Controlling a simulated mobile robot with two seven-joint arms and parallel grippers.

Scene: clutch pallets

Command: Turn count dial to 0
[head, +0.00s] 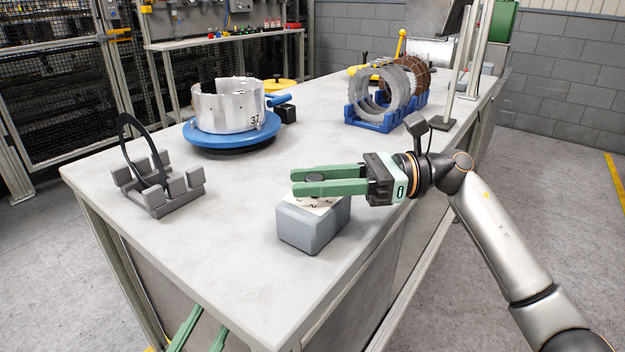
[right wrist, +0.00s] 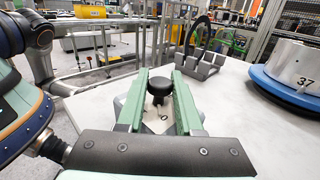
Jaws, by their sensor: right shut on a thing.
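The count dial is a black round knob (head: 316,178) on a white marked plate (head: 322,204) atop a grey box (head: 312,228) near the table's front edge. My right gripper (head: 294,182) reaches in from the right, its two green fingers on either side of the knob, shut on it. In the right wrist view the knob (right wrist: 159,88) stands between the fingers (right wrist: 160,72). The plate's markings are mostly hidden or too small to read. My left gripper (head: 211,319) shows at the bottom edge, below the tabletop, its fingers apart and empty.
A grey rack (head: 168,196) holding a thin black ring stands at left. A metal drum marked 37 (head: 225,106) sits on a blue turntable (head: 205,138). A blue rack (head: 378,122) with toothed rings stands further back. The tabletop between them is clear.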

